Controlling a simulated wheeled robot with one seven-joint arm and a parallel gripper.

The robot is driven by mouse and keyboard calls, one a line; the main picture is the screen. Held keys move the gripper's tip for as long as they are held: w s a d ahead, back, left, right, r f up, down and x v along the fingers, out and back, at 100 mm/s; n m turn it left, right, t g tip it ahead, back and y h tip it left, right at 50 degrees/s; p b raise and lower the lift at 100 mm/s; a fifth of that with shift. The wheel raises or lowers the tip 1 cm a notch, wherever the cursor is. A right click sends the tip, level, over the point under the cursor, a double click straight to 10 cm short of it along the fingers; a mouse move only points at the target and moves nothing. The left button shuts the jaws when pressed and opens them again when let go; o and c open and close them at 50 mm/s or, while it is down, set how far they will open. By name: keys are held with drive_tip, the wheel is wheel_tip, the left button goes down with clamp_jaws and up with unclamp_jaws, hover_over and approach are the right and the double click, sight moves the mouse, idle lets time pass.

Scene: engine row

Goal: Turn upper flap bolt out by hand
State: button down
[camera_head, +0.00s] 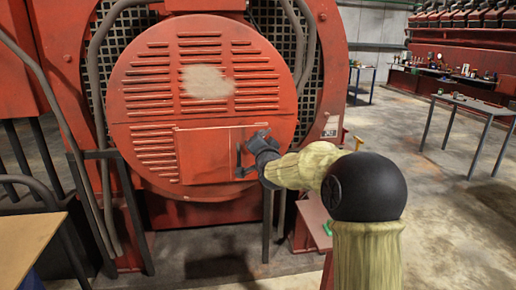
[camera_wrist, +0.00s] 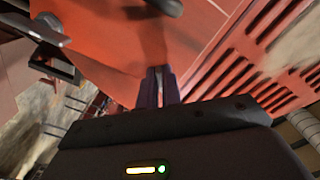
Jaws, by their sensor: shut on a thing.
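The round red cover (camera_head: 150,95) has louvre slots and a pale worn patch, and fills the middle of the head view. A rectangular red flap (camera_head: 205,160) sits low on it and looks closed. My gripper (camera_head: 246,150) is at the flap's right edge. In the wrist view its two dark fingers (camera_wrist: 158,80) are close together against the red surface. The upper flap bolt is hidden by the fingers in both views, so its thread and how far out it stands cannot be seen. A dark rounded piece (camera_wrist: 165,6), perhaps a handle, shows above the fingers.
Grey hoses (camera_head: 88,80) run down beside the cover. A wooden tabletop (camera_head: 28,240) is at the lower left. A workbench (camera_head: 470,104) stands at the right on open concrete floor (camera_head: 450,220). Louvre slots (camera_wrist: 245,75) lie right of my fingers.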

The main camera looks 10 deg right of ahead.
drive_tip(key=shift+d+r+n+b, duration=0.1)
drive_tip(key=shift+d+n+b, duration=0.15)
drive_tip(key=shift+n+b, duration=0.95)
drive_tip(key=shift+d+r+n+b, duration=0.1)
drive_tip(key=shift+d+n+b, duration=0.25)
drive_tip(key=shift+n, duration=1.6)
drive_tip(key=shift+d+r+n+b, duration=0.1)
drive_tip(key=shift+d+n+b, duration=0.1)
drive_tip(key=shift+n+b, duration=1)
drive_tip(key=shift+n+p, duration=0.4)
drive_tip(key=shift+n, duration=0.05)
drive_tip(key=c, duration=1.6)
unclamp_jaws()
drive_tip(key=shift+w, duration=0.15)
drive_tip(key=shift+f, duration=0.15)
drive_tip(key=shift+a+f, duration=0.1)
drive_tip(key=shift+f, duration=0.1)
